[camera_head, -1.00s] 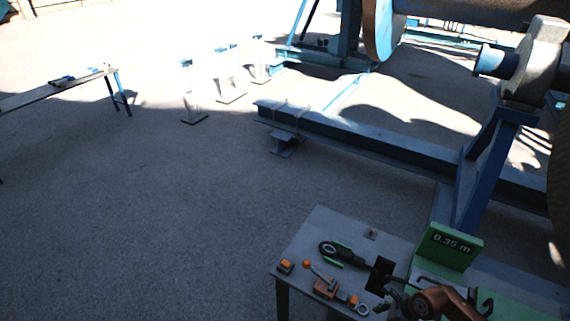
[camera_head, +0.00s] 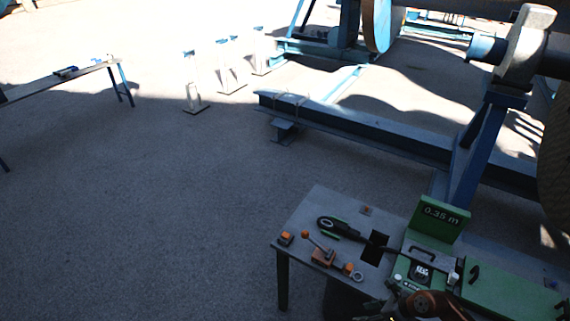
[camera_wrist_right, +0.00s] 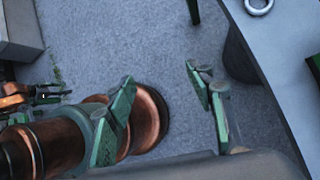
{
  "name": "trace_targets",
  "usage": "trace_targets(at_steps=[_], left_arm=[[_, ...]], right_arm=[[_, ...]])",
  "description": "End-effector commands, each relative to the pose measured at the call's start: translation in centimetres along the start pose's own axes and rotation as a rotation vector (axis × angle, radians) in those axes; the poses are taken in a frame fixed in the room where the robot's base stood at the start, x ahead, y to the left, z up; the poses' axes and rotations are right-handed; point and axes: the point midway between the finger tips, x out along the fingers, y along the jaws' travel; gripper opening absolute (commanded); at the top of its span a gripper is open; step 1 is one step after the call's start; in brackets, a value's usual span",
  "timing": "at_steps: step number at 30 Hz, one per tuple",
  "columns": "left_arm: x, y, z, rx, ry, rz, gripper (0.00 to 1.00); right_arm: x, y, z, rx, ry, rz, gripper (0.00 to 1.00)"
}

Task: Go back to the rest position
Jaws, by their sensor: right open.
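My left gripper is not in the head view.
On the bench are a black-handled tool (camera_head: 340,228), orange-tipped tools (camera_head: 320,256), a ring (camera_head: 357,276) and a green device with a "0.35 m" sign (camera_head: 440,216). Behind stands a blue reel frame (camera_head: 380,135). Open floor (camera_head: 150,210) lies to the left.

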Motion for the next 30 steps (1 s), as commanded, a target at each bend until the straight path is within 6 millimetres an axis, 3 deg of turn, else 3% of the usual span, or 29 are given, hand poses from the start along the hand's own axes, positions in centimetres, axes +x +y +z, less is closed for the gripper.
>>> trace_targets(at_steps=[5, 8, 11, 14, 18, 21, 26, 30], left_arm=[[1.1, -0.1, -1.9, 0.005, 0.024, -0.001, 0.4], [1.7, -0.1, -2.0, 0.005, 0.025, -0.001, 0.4], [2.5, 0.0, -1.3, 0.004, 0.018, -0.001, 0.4], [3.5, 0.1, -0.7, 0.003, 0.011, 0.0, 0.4], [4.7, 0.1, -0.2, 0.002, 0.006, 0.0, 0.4], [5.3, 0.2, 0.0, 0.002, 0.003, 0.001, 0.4], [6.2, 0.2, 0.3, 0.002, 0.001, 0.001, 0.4], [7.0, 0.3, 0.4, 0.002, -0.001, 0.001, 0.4]], right_arm=[[2.8, -0.6, 1.1, 0.263, -0.151, 0.055, 0.49], [4.3, -1.8, 1.6, 0.462, -0.257, 0.085, 0.49], [6.2, -4.0, 1.3, 0.718, -0.377, 0.112, 0.49], [8.9, -7.5, -1.1, 1.071, -0.517, 0.129, 0.49], [12.8, -12.1, -8.4, 1.581, -0.683, 0.109, 0.49], [15.3, -13.5, -14.2, 1.867, -0.756, 0.074, 0.49], [19.6, -13.1, -24.3, 2.27, -0.83, -0.01, 0.49], [23.3, -10.3, -33.2, 2.596, -0.866, -0.112, 0.49]])
